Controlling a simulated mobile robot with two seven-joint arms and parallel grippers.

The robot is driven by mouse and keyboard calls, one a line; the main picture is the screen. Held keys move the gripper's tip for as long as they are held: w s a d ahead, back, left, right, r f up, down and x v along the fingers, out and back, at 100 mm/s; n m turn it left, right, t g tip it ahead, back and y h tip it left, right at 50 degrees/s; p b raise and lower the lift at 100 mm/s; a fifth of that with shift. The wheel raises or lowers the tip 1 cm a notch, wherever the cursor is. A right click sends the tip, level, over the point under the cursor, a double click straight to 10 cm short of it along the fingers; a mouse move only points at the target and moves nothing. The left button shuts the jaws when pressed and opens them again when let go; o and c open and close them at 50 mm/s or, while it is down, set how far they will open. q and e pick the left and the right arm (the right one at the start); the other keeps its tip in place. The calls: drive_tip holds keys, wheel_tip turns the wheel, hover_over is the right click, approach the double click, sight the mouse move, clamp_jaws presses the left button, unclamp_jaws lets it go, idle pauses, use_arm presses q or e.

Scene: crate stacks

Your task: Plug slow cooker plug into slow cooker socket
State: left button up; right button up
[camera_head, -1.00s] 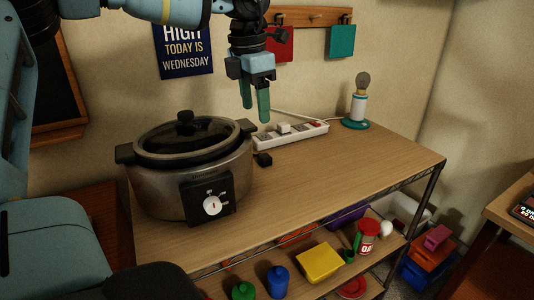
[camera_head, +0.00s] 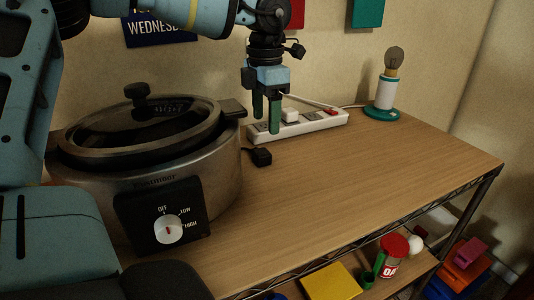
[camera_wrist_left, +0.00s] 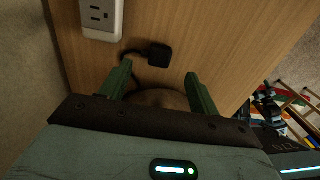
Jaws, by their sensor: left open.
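The slow cooker plug (camera_head: 261,156) is a small black plug lying on the wooden table right of the slow cooker (camera_head: 215,165). It also shows in the left wrist view (camera_wrist_left: 159,55), with a dark cord curving off to its left. A white power strip (camera_head: 325,119) lies behind it along the wall, with a white plug (camera_head: 290,115) in it. One outlet of the strip shows in the left wrist view (camera_wrist_left: 101,14). My left gripper (camera_head: 266,130) is open and empty, pointing down above the table near the plug. Its green fingers (camera_wrist_left: 160,85) are apart. My right gripper is not seen.
The cooker has a dark lid with a knob and a front dial (camera_head: 168,229). A lamp with a bare bulb (camera_head: 386,95) stands at the strip's right end. The table top (camera_head: 360,170) is clear to the right.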

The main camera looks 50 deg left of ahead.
sight(264, 151)
use_arm(q)
drive_tip(key=shift+f, duration=0.15)
drive_tip(key=shift+f, duration=1.3)
drive_tip(key=shift+s+f, duration=0.15)
drive_tip(key=shift+f, duration=1.2)
drive_tip(key=shift+s+f, duration=0.15)
drive_tip(key=shift+f, duration=1.15)
drive_tip(key=c, duration=1)
